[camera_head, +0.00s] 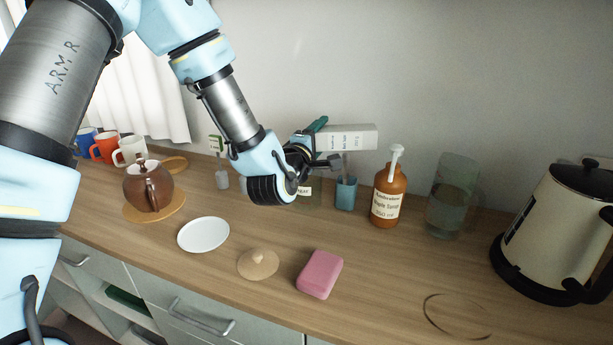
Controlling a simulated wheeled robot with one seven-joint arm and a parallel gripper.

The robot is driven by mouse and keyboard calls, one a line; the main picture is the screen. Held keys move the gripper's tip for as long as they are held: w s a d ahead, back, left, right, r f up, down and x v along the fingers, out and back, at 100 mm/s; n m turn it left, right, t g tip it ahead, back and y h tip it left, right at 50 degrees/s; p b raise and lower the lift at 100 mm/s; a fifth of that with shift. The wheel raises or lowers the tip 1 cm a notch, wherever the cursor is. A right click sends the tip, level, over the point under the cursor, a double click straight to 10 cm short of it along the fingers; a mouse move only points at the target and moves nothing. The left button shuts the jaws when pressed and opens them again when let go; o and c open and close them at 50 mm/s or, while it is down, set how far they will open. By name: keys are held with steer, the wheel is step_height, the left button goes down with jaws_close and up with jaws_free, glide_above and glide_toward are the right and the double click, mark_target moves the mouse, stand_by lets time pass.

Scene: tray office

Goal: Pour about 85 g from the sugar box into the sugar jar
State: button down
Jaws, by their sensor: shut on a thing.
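My gripper (322,152) is raised over the back of the counter, shut on a white box with faint print, the sugar box (350,137). The box lies on its side in the air, its long side roughly level, reaching right from the gripper. A clear jar with a pale label, likely the sugar jar (314,196), stands on the counter below, largely hidden by my gripper and wrist. Its mouth and its contents cannot be seen. I cannot tell whether any sugar is flowing. A round tan lid with a knob (258,263) lies on the counter in front.
A blue cup with something upright in it (346,194) stands right of the jar, below the box. Farther right are a brown pump bottle (388,196), a glass vessel (452,200) and a kettle (560,230). A pink block (320,274), white plate (203,234) and teapot (148,186) stand nearer or left.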

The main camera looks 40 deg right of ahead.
steer(key=shift+w+a+f+n+t+h+b, duration=0.15)
steer(key=shift+f+n+b, duration=0.45)
steer(key=shift+b, duration=0.6)
steer(key=shift+w+a+f+n+t+h+b, duration=0.15)
steer(key=shift+f+n+t+b, duration=0.15)
steer(key=shift+n+b, duration=0.65)
steer(key=shift+n+b, duration=0.35)
steer(key=shift+b, duration=0.5)
stand_by(2.4)
steer(key=shift+r, duration=0.15)
